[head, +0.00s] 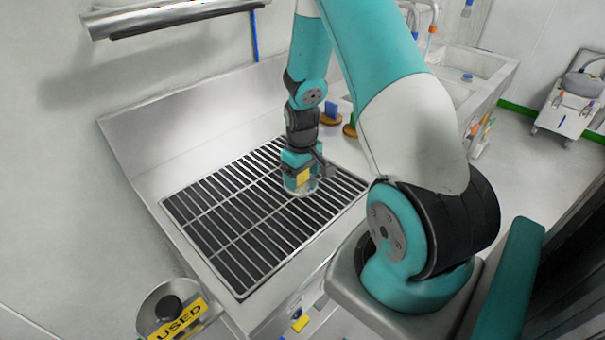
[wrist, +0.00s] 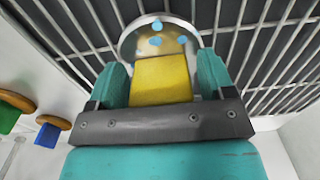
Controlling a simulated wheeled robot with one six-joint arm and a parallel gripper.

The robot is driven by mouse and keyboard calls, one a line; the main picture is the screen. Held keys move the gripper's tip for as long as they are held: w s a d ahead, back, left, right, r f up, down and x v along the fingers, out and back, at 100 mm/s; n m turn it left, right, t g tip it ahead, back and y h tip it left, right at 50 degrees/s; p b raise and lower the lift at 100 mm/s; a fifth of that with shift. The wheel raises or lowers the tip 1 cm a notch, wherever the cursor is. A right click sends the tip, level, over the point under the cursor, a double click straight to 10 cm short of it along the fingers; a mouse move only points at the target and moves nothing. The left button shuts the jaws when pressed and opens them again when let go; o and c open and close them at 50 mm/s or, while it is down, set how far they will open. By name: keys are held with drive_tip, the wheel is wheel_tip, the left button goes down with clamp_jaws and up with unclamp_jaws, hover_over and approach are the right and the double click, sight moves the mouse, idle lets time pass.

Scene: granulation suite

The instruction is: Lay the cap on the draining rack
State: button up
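The draining rack (head: 225,215) is a dark grille with pale bars, set in a steel counter. The cap (head: 301,189) is round with a pale rim and is at the right part of the rack. In the wrist view the cap (wrist: 158,24) shows its silvery rim, blue spots and a yellow block on top. My gripper (wrist: 162,80) points down with its teal pads closed on both sides of the yellow block. In the head view my gripper (head: 301,172) is low over the bars. I cannot tell whether the cap touches the bars.
Brown discs with a blue handle (head: 331,110) and a green handle (head: 350,126) sit beyond the rack's far right edge. A round container marked USED (head: 178,318) stands at lower left. The rack's left and middle are bare. A steel rail (head: 170,14) runs above.

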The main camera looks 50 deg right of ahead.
drive_tip(key=shift+o, duration=0.3)
drive_tip(key=shift+r, duration=0.15)
wheel_tip(320, 180, up, 12)
drive_tip(key=shift+f+b, duration=0.1)
drive_tip(key=shift+b, duration=0.85)
drive_tip(key=s+a+r+n+y, duration=0.1)
drive_tip(key=a+r, duration=0.2)
drive_tip(key=a, duration=0.3)
drive_tip(key=s+a+r+n+t, duration=0.1)
drive_tip(key=a+r, duration=0.1)
drive_tip(key=a, duration=0.4)
drive_tip(key=s+a+r+n+y, duration=0.1)
drive_tip(key=a+r+n, duration=0.15)
drive_tip(key=a, duration=0.45)
drive_tip(key=s+a+r+n+g+y, duration=0.1)
drive_tip(key=s+a+r, duration=0.4)
drive_tip(key=s+a, duration=0.7)
drive_tip(key=shift+s+n+y, duration=0.5)
drive_tip(key=shift+n+y, duration=0.1)
drive_tip(key=shift+n, duration=0.45)
